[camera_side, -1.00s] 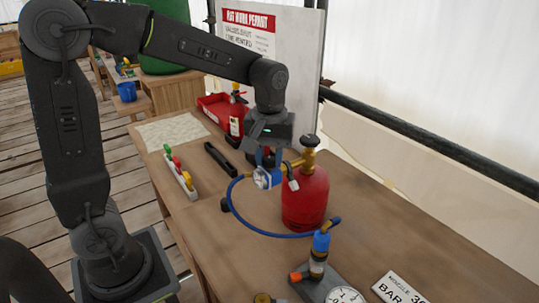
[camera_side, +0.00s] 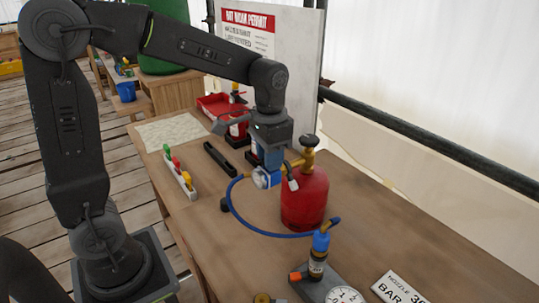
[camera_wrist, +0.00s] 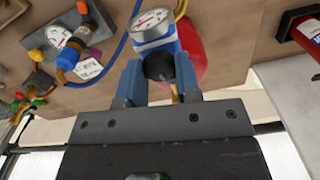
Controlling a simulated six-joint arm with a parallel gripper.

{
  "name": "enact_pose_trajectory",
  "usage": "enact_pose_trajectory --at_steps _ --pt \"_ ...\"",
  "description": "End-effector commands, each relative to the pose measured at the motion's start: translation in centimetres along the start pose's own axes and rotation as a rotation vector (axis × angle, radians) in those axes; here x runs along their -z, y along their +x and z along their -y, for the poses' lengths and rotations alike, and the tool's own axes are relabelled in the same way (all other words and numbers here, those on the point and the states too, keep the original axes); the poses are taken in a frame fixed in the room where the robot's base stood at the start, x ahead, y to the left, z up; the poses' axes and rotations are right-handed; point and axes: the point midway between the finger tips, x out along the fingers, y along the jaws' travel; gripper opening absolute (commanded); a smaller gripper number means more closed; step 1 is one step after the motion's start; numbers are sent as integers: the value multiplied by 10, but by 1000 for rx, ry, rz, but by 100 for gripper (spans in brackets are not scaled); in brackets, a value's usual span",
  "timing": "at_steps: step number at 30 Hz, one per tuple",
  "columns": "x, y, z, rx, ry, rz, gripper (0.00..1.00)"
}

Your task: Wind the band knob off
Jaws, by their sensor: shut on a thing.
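My gripper (camera_side: 263,165) points down beside the red gas bottle (camera_side: 304,203). In the wrist view my blue fingers (camera_wrist: 158,72) stand on either side of a dark round knob (camera_wrist: 159,66) and are shut on it. The knob sits against a white-faced gauge (camera_wrist: 152,22) with a blue band (camera_wrist: 158,45) around it. In the side view that gauge (camera_side: 261,179) hangs on brass fittings by the bottle valve. The fingers hide most of the knob there.
A blue hose (camera_side: 232,205) loops from the fittings to a blue-topped brass piece (camera_side: 320,243) in front. A black bar (camera_side: 219,159) and a strip with coloured pegs (camera_side: 180,177) lie left. A permit board (camera_side: 275,65) stands behind. The right bench is mostly clear.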

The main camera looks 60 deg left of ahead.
Motion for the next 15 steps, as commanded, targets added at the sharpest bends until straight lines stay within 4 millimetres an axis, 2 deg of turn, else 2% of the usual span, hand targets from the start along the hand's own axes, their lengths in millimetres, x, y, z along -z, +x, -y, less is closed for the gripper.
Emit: enact_pose_trajectory --at_steps 15 --pt "0 -1 -1 1 491 -3 7"
